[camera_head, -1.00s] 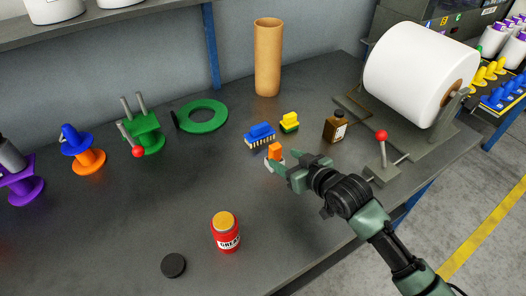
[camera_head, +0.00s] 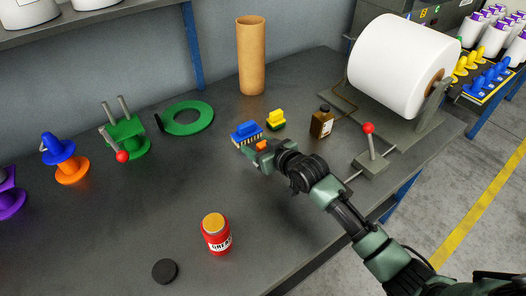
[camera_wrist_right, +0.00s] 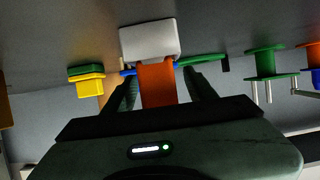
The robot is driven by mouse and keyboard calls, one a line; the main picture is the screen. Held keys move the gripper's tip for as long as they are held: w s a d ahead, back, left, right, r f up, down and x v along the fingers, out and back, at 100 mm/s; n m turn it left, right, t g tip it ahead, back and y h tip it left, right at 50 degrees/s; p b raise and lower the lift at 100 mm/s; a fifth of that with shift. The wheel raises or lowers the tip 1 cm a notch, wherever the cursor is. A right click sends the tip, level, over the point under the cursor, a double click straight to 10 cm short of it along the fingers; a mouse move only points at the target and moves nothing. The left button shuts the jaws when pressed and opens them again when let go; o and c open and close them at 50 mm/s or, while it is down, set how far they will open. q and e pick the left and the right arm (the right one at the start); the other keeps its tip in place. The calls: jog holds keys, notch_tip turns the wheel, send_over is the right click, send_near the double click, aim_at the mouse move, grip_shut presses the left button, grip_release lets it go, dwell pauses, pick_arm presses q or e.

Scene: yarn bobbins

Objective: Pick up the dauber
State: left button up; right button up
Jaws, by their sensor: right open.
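The dauber has an orange handle (camera_head: 261,146) and is mostly hidden by my gripper in the head view. In the right wrist view its orange handle (camera_wrist_right: 157,86) stands between my two fingers, with its pale grey-white head (camera_wrist_right: 150,40) beyond them against the grey table. My right gripper (camera_head: 257,150) is open around the handle, low over the table. In the wrist view a gap shows between the handle and each finger (camera_wrist_right: 160,92). My left gripper is not in view.
A blue brush (camera_head: 246,132) and a yellow-green block (camera_head: 276,119) are close behind the gripper. A brown bottle (camera_head: 321,122) and a red-knobbed lever (camera_head: 369,150) stand to its right. A red grease jar (camera_head: 216,234) is in front; the table's middle left is clear.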

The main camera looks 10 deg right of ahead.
grip_shut()
notch_tip(320, 180, up, 20)
dwell(0.7)
